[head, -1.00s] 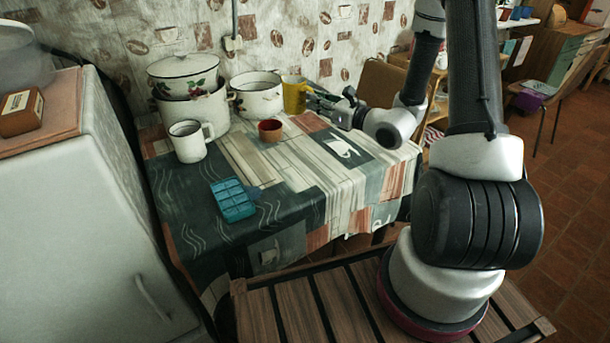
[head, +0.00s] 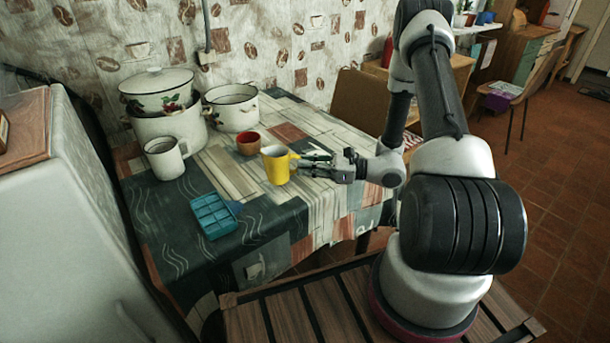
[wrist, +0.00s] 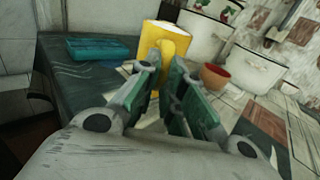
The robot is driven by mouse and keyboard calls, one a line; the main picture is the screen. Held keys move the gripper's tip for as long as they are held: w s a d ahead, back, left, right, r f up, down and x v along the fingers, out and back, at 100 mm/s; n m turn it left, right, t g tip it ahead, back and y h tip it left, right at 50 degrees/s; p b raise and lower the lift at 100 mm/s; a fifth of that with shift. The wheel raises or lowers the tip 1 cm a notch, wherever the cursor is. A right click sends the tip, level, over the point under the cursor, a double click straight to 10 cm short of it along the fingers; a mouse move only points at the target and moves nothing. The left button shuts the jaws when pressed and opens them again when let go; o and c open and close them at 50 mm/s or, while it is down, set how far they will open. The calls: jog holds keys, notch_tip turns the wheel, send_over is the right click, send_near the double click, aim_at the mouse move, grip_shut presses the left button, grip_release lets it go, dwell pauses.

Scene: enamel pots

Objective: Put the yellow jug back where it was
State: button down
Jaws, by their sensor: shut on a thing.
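The yellow jug (head: 276,168) is upright over the middle of the table, in front of the small red-brown cup. My gripper (head: 303,163) comes from the right and is shut on the jug's handle side. In the wrist view the jug (wrist: 169,38) stands just beyond the green-padded fingers (wrist: 167,88), with its handle between them. The fingers hide part of the handle. I cannot tell whether the jug's base touches the tablecloth or is slightly above it.
The red-brown cup (head: 248,143) stands close behind the jug. A white pot (head: 231,110), a lidded pot stack (head: 168,125) and a white mug (head: 166,160) stand behind and left. A blue ice tray (head: 213,215) lies front left. The table's (head: 330,205) right part is mostly clear.

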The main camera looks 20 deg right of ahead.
jog(key=shift+f, duration=1.6)
jog(key=shift+f, duration=0.1)
jog(key=c, duration=1.5)
grip_release()
jog(key=shift+c, duration=0.2)
